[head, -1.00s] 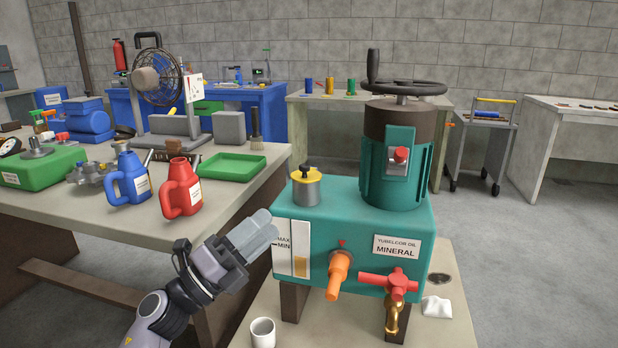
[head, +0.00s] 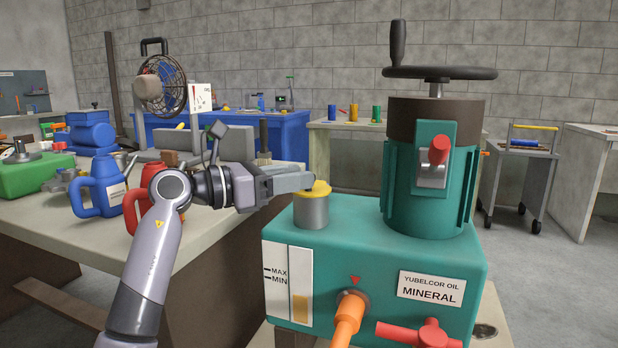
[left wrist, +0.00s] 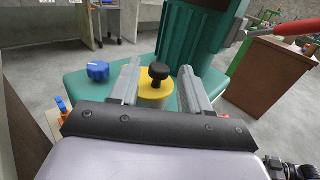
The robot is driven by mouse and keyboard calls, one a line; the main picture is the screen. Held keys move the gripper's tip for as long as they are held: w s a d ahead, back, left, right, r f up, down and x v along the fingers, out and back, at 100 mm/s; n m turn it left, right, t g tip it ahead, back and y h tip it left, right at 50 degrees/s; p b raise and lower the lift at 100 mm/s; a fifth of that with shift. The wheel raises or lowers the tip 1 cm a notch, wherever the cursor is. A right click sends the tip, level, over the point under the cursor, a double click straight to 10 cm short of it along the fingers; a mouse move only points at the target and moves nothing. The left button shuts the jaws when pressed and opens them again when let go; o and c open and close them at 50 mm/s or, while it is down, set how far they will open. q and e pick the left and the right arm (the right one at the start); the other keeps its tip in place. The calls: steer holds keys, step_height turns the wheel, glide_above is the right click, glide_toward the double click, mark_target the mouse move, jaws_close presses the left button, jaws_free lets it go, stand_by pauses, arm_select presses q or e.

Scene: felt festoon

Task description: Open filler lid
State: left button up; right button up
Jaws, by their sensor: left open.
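The filler lid is a yellow disc (head: 318,190) on a grey neck (head: 312,211), on top of the teal machine housing (head: 375,240). My left gripper (head: 300,182) reaches in from the left at lid height, and its fingers hide the lid's black knob in the head view. In the left wrist view the black knob (left wrist: 158,75) stands on the yellow lid (left wrist: 155,95) between the two fingers of my open left gripper (left wrist: 158,80). Gaps show on both sides of the knob. The lid sits on the neck.
The teal motor (head: 432,190) with a dark handwheel (head: 440,72) rises just right of the lid. A blue knob (left wrist: 97,70) shows on the housing. A blue jug (head: 98,187) and a red jug (head: 138,190), partly behind my arm, stand on the workbench at left.

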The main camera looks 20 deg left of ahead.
arm_select(q)
steer(key=shift+x, duration=1.65)
